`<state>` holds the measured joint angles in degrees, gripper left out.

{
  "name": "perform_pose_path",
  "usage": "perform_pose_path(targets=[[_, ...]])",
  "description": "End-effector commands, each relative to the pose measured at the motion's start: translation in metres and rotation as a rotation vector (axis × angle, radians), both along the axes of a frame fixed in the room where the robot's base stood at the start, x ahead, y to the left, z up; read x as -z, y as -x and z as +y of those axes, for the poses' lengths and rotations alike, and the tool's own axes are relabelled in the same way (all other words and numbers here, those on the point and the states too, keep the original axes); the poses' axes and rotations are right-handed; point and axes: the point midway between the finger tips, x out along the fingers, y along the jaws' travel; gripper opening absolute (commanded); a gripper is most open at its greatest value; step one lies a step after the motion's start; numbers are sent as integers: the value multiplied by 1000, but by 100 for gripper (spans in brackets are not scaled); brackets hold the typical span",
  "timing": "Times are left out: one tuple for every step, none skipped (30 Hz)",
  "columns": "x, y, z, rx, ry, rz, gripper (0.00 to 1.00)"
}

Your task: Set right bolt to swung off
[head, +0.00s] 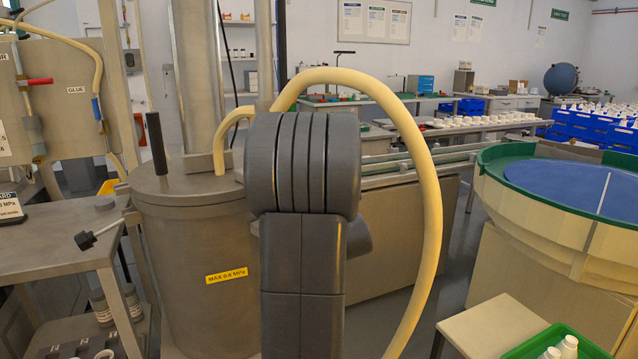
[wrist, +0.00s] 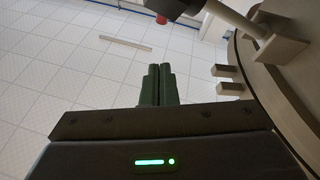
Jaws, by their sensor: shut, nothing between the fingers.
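The metal pressure vessel (head: 195,270) with a yellow label stands behind my arm in the head view. A bolt (head: 105,233) with a dark square knob sticks out sideways on its left. My arm hides the vessel's right side. In the wrist view, a bolt (wrist: 237,18) with a dark knob points outward from a bracket (wrist: 279,46) on the curved vessel wall, apart from two lugs (wrist: 229,81). I cannot tell for sure that it is the right bolt. My gripper (wrist: 158,70) is shut and empty, left of the lugs and below the knob in the picture.
A pale yellow hose (head: 433,190) loops over and right of my arm. A black upright handle (head: 156,143) stands at the lid's left. A bench (head: 50,245) is at left, a blue-topped round bowl (head: 560,185) at right. Tiled floor (wrist: 60,60) shows beyond my fingers.

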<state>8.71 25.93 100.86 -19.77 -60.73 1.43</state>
Motion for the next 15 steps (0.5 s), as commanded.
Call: perform_pose_path(targets=[[12,0,-1,-1,-45,1,0],[15,0,-2,-2,-73,4,0],[18,0,-4,-1,-111,7,0],[21,0,-5,-1,-138,9,0],[23,-1,-6,-1,-166,11,0],[26,-1,-7,-2,-199,12,0],[28,-1,-8,-1,-226,14,0],[30,-1,-9,-2,-250,17,0],[33,-1,-10,-1,-283,18,0],[35,-1,-10,-2,-305,20,0],[37,-1,-10,-3,-329,22,0],[40,-1,-11,-1,-356,25,0],[42,-1,-11,-1,-377,27,0],[43,-1,-12,-2,-396,27,0],[46,-1,-12,-1,-419,30,0]])
